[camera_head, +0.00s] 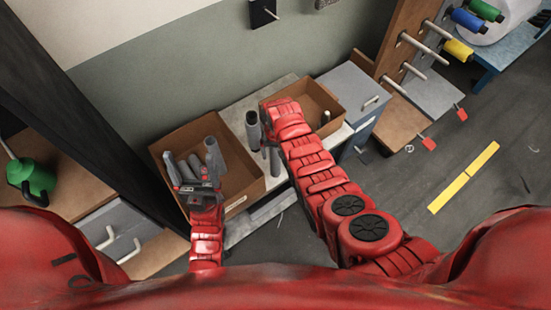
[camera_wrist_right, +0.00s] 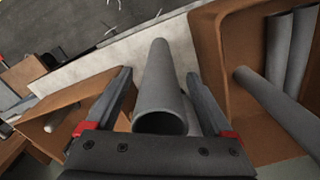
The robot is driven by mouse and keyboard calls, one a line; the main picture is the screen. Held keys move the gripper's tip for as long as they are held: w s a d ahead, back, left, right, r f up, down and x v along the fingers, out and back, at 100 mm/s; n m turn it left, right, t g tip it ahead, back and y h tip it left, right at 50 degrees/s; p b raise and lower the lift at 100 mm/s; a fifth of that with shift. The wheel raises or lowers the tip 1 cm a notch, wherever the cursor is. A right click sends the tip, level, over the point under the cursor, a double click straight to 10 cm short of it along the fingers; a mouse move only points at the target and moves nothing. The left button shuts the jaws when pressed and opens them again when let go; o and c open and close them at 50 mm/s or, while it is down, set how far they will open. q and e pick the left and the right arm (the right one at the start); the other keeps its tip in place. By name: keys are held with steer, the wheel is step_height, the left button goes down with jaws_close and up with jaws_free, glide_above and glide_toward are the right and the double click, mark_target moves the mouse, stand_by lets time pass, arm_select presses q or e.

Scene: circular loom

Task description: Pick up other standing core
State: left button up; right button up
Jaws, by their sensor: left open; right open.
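A grey tubular core (camera_head: 253,130) stands upright on the pale bench top between two brown boxes. My right gripper (camera_head: 267,140) is beside it, partly hidden by my own red wrist. In the right wrist view the core (camera_wrist_right: 160,85) is between the two open fingers, its hollow end facing the camera, with no clear grip on it. Part of another grey cylinder shows just behind it. My left gripper (camera_head: 194,172) is open above the left box (camera_head: 240,180), where several grey cores (camera_head: 187,171) lie or lean. Contact there cannot be told.
The right box (camera_head: 336,132) holds a small upright core (camera_head: 325,118). A grey drawer cabinet (camera_head: 352,92) stands right of it. A wooden rack with pegs and coloured spools (camera_head: 468,20) is at the upper right. A green can (camera_head: 35,177) stands at the left.

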jaws_close()
stand_by(0.3)
